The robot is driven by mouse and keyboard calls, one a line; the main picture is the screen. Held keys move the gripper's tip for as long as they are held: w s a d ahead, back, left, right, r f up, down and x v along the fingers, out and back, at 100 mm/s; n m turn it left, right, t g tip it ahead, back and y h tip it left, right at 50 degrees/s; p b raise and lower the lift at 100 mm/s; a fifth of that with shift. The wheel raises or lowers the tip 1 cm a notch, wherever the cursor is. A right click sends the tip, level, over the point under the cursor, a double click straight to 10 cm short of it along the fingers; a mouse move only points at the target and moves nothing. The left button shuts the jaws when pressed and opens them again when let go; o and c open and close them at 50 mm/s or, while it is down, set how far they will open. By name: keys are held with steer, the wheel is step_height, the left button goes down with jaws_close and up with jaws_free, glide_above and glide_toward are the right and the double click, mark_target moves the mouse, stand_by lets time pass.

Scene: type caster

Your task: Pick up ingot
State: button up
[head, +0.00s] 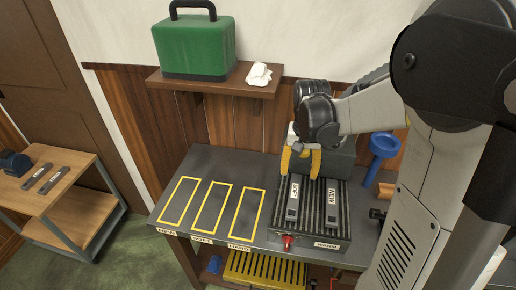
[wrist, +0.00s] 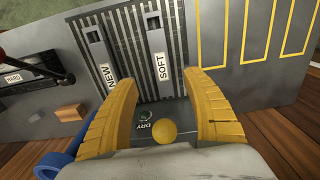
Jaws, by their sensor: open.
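Two dark grey bar-shaped ingots lie side by side on the ribbed black rack (head: 312,222). The ingot labelled SOFT (head: 292,213) is on the left in the head view, and the one labelled NEW (head: 331,214) is on the right. In the wrist view the order is reversed: the NEW ingot (wrist: 97,51) is left and the SOFT ingot (wrist: 153,38) is right. My gripper (head: 300,171) has yellow fingers and is open and empty, above the rear of the rack. In the wrist view its fingertips (wrist: 158,80) frame the SOFT ingot's near end, apart from it.
Three empty yellow outlined areas (head: 211,208) lie on the grey bench left of the rack. A shelf (head: 215,83) above holds a green case (head: 195,48) and white cloth (head: 258,75).

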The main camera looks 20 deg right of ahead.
mark_target(294, 194)
step_height(294, 194, down, 6)
steer(key=shift+w+f+b, duration=0.1)
steer(key=shift+b, duration=1.05)
step_height(294, 194, down, 5)
steer(key=b, duration=0.3)
steer(key=shift+a, duration=0.1)
jaws_close()
